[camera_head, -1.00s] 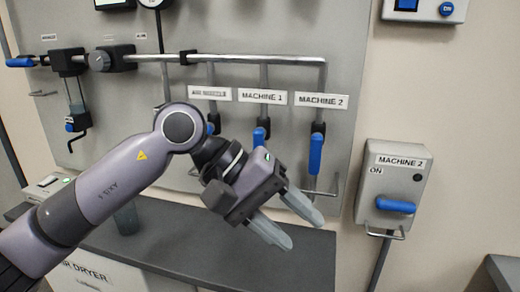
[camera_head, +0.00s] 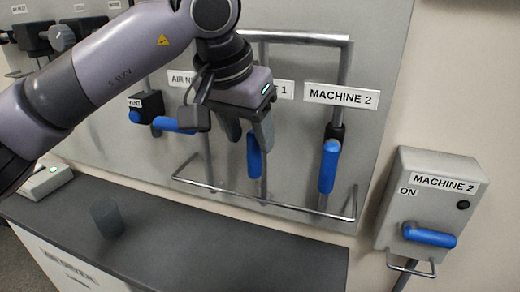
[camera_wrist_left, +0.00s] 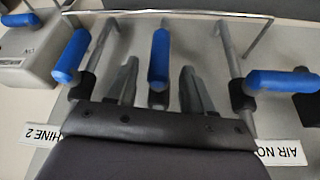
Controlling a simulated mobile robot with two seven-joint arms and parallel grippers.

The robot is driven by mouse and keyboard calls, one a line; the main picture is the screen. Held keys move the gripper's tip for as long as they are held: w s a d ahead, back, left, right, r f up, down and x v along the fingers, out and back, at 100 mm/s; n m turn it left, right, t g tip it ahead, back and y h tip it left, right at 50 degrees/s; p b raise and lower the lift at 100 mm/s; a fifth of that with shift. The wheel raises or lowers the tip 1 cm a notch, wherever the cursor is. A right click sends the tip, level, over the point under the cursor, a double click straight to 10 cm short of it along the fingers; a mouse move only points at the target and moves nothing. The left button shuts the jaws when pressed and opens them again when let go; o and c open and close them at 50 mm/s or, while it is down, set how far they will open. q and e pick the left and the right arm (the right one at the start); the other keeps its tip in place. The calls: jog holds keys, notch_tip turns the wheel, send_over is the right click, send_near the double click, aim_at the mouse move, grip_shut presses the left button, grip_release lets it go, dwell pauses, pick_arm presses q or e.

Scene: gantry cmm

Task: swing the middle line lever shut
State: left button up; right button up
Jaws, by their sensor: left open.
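The middle line lever, with a blue handle (camera_head: 254,157), hangs straight down on its pipe under the MACHINE 1 label (camera_head: 284,89), which my arm partly hides. In the left wrist view the blue handle (camera_wrist_left: 159,58) stands between my two fingers, with a gap on either side. My left gripper (camera_head: 249,132) is open and points down at the upper part of this lever. Its fingers also show in the left wrist view (camera_wrist_left: 158,85). The lever's pivot is mostly hidden by the gripper. My right gripper is not in view.
The MACHINE 2 lever (camera_head: 329,166) hangs down to the right. The AIR NOZZLE lever (camera_head: 173,125) lies sideways to the left. A metal guard rail (camera_head: 262,200) runs below the levers. A MACHINE 2 switch box (camera_head: 430,205) is far right, and a dark counter (camera_head: 215,250) below.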

aim_at(253, 147)
pick_arm(q)
jog(key=x, duration=0.6)
jog(key=shift+s+f+p, duration=0.1)
jog(key=shift+p, duration=0.3)
grip_shut()
